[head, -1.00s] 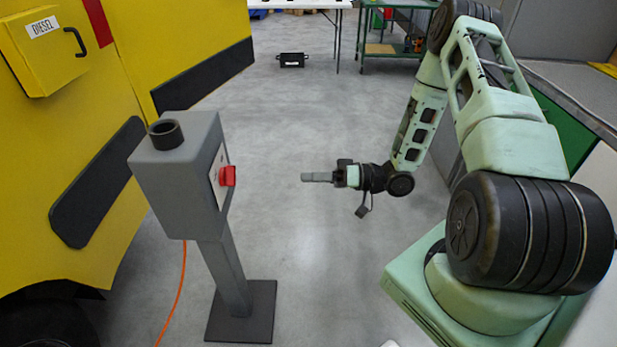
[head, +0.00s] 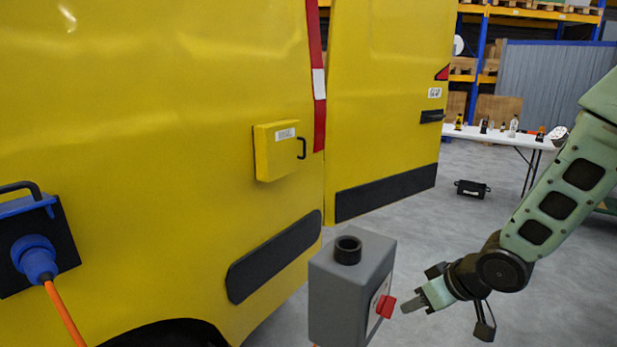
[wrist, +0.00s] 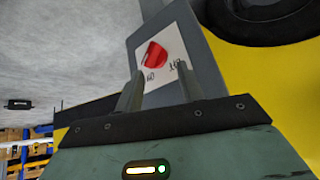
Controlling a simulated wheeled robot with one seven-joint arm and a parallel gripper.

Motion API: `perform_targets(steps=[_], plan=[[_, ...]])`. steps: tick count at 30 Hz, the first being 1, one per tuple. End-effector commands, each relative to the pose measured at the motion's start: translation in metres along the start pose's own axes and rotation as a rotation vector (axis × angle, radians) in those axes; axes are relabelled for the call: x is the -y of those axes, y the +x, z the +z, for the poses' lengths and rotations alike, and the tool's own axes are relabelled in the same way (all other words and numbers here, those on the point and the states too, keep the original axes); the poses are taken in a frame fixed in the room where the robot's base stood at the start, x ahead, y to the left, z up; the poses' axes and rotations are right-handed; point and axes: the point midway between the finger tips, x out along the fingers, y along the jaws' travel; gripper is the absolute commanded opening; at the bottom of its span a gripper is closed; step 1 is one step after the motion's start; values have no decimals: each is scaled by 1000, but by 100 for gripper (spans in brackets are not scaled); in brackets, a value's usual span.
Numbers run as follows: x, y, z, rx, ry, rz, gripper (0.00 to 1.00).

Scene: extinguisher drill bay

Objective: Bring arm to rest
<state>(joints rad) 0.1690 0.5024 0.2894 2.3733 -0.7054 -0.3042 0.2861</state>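My arm reaches in from the right in the head view, not folded. My gripper (head: 412,303) points left, close in the picture to the red knob (head: 386,307) on the grey pedestal box (head: 340,290). In the wrist view, the two fingers of my gripper (wrist: 161,90) stand apart with nothing between their tips. The red knob (wrist: 154,55) shows beyond them on a white marked plate (wrist: 170,70). Contact between fingers and knob is not seen.
A yellow van (head: 150,120) fills the left, with a small yellow box (head: 277,150) on its side. A blue plug (head: 36,258) with an orange cable sits in its socket. A white table (head: 500,135) with bottles and a black case (head: 472,188) are behind; open floor lies between.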

Motion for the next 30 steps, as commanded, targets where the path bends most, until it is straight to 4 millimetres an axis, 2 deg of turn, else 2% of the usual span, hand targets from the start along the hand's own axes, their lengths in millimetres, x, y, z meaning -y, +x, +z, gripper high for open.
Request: perform_targets(steps=[1, 2, 5, 9, 13, 15, 19, 30], plan=[[24, -20, -7, 50, -36, 30, 38], [37, -30, -7, 86, -48, 47, 38], [82, -69, 3, 209, -81, 84, 38], [145, -127, 32, 374, -117, 81, 38], [187, -169, 63, 491, -139, 45, 38], [201, -185, 75, 535, -148, 26, 38], [214, -199, 88, 578, -154, 4, 38], [215, -201, 90, 585, -152, 1, 38]])
